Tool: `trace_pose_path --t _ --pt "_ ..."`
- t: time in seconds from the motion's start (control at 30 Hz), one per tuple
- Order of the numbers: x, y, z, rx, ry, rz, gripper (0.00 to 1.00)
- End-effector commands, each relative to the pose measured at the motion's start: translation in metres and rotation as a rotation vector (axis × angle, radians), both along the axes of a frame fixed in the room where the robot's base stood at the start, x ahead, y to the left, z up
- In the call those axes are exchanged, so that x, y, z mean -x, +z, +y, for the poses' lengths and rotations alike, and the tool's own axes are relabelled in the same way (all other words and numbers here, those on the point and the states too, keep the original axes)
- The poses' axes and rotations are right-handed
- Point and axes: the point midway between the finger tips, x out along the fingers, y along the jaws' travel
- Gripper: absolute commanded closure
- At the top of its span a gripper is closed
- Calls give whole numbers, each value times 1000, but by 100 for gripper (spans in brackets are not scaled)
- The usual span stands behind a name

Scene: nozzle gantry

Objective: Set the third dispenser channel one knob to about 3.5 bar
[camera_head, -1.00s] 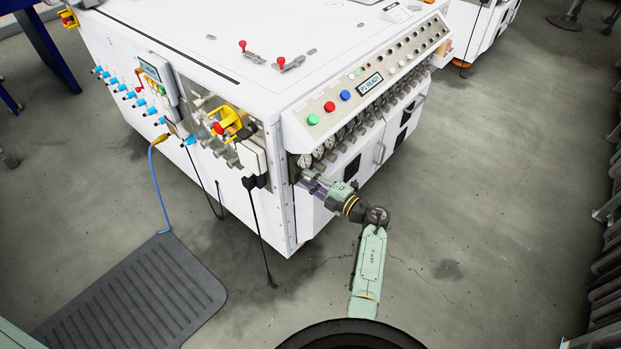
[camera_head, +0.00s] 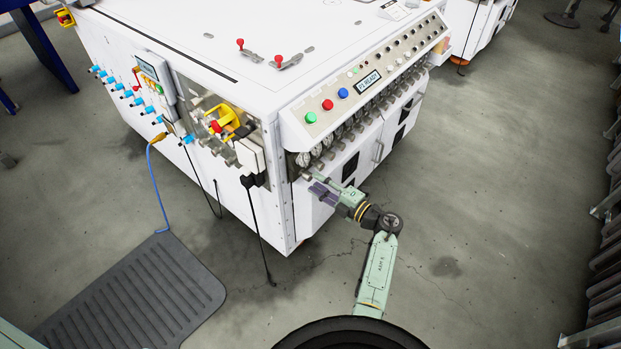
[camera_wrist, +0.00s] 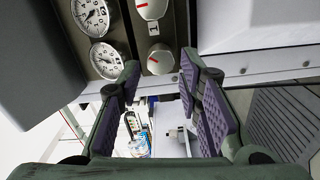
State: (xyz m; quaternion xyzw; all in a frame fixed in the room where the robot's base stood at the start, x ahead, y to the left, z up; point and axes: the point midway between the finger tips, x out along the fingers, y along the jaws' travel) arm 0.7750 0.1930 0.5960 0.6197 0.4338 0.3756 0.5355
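In the wrist view, a grey round knob (camera_wrist: 160,59) with a red pointer line sits just beyond my fingertips, close to the gap between them. A second such knob (camera_wrist: 152,9) is above it, with a small white "1" label between the two. Two white dial gauges (camera_wrist: 91,17) (camera_wrist: 106,60) are to their left; their readings are too small to tell. I cannot tell which dispenser these belong to. My gripper (camera_wrist: 160,70) is open, with nothing between its fingers. In the head view, my gripper (camera_head: 312,183) is at the near end of the row of gauges and knobs (camera_head: 350,124).
The white machine (camera_head: 320,215) has a sloped panel with green (camera_head: 311,118), red and blue buttons above the gauges. In the wrist view, a white overhang (camera_wrist: 260,22) is right of the knobs, with a metal strip below it. Open floor (camera_head: 480,220) is at right.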

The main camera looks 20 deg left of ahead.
Motion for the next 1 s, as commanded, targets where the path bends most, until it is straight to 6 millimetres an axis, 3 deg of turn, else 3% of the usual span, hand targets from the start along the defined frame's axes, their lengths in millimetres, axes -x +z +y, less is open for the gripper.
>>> trace_pose_path --t 0.2,0.4,1.0 --pt "16 0 -44 -1 -3 1 68" --pt "24 0 -67 1 -1 0 68" --pt "26 0 -71 0 1 -1 68"
